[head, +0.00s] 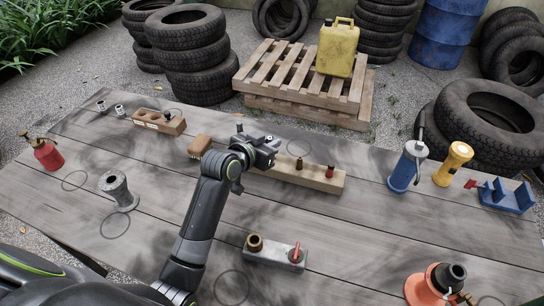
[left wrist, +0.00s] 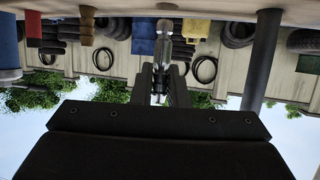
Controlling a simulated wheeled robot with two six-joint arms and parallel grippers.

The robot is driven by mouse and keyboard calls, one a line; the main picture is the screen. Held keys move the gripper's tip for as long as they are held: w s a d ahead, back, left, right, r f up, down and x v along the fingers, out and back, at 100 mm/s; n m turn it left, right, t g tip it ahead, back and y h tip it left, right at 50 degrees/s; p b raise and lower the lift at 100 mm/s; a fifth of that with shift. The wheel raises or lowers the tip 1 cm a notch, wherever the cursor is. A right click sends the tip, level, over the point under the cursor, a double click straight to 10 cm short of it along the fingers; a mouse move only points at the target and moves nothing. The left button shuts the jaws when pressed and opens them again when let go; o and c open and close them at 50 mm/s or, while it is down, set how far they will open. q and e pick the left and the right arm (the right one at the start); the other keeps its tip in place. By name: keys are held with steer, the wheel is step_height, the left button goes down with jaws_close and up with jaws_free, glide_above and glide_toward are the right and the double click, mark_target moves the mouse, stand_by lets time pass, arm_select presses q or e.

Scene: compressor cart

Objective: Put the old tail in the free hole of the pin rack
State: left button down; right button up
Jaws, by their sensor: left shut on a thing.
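My left gripper (head: 268,150) is above the left end of a long pale wooden bar, which looks like the pin rack (head: 318,178). The arm hides the bar's left end, and I cannot make out a free hole. In the left wrist view the fingers (left wrist: 160,88) are shut on a slim silvery metal piece, the old tail (left wrist: 163,48). In the head view the gripper mostly hides it. My right gripper is not in view.
A grey block (head: 270,256) with a brass fitting and red lever lies nearer me. A brush (head: 199,145) and a labelled wooden block (head: 150,125) are to the left. A blue bottle-like tool (head: 405,170) and yellow torch (head: 453,163) stand right. Clear planks lie between.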

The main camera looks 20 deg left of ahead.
arm_select(q)
steer(key=shift+f, duration=2.25)
steer(key=shift+f+b, duration=0.2)
steer(key=shift+b, duration=0.1)
steer(key=c, duration=1.4)
jaws_free()
steer(key=shift+c, duration=0.2)
steer(key=shift+r, duration=0.15)
steer(key=shift+s+r, duration=0.1)
steer(key=v, duration=1.1)
steer(key=shift+s+p, duration=0.3)
steer(key=shift+s, duration=0.05)
